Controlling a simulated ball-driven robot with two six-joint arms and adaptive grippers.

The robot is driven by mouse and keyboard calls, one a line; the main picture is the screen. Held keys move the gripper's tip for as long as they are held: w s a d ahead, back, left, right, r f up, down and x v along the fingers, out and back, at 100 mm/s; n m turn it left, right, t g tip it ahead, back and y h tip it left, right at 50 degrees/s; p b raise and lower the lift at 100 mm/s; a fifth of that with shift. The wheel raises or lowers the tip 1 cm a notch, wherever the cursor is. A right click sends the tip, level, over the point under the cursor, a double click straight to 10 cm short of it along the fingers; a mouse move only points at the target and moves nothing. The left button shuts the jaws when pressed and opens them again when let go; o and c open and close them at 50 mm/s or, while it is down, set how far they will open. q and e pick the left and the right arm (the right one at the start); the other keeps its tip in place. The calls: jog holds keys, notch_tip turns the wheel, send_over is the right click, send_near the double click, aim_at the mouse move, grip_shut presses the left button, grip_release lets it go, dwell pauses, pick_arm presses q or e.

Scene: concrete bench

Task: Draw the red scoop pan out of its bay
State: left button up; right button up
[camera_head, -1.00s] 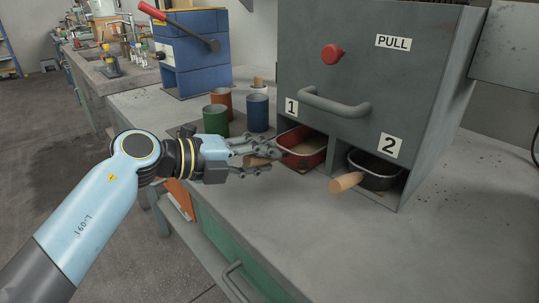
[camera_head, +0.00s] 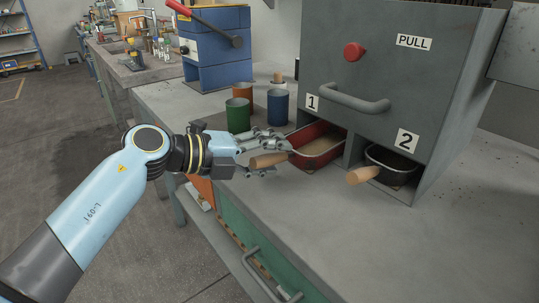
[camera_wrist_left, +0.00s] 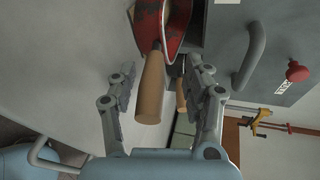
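The red scoop pan (camera_head: 304,164) holds tan, grainy material and points its wooden handle (camera_head: 268,160) out to the left. Its front part sticks out of bay 1; its rear is hidden inside. My left gripper (camera_head: 281,159) is at the handle, one finger above and one below in the head view. In the wrist view, the left gripper (camera_wrist_left: 162,62) has its fingers spread on both sides of the handle (camera_wrist_left: 151,88), with gaps to both. The red pan (camera_wrist_left: 174,28) lies beyond the fingertips. My right gripper is not in view.
A black pan (camera_head: 392,164) with a wooden handle (camera_head: 363,176) sits in bay 2. A grey cabinet (camera_head: 385,75) with a bar handle (camera_head: 345,100) stands above the bays. Green (camera_head: 238,117) and blue (camera_head: 278,108) cups stand behind my gripper. The front bench top is clear.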

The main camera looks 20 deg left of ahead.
pick_arm(q)
jog(key=shift+s+a+r, duration=0.1)
jog(key=shift+s+a, duration=0.1)
jog(key=shift+a, duration=0.1)
jog(key=v, duration=1.1)
jog(key=shift+s, duration=0.2)
